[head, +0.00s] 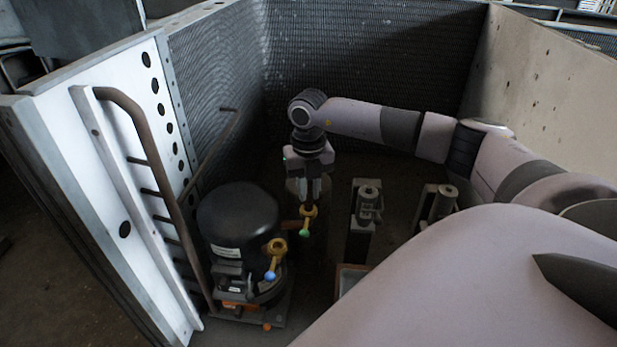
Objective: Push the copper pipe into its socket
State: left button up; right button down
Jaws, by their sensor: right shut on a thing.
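My right gripper (312,198) points down in the middle of the housing, right of the black compressor (238,215). It is shut on a thin, dark brownish piece that I take to be the copper pipe, mostly hidden between the fingers. Just below the fingertips is a brass fitting with a green end (306,221). A short brownish stub (290,224) runs from there toward the compressor. I cannot tell which opening is the socket, or whether the pipe touches it. My left gripper is not in view.
A second brass fitting with a blue end (276,256) sits at the compressor's front. A brown manifold pipe (160,165) with side stubs stands along the white panel (110,130). Two grey cylindrical parts on brackets (368,205) (437,203) stand to the right. Finned walls (370,55) close the back.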

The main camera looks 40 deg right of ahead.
jog(key=shift+f, duration=0.1)
dwell(0.3)
jog(key=shift+f, duration=0.4)
jog(key=shift+f, duration=0.1)
dwell(0.6)
jog(key=shift+c, duration=2.4)
grip_release()
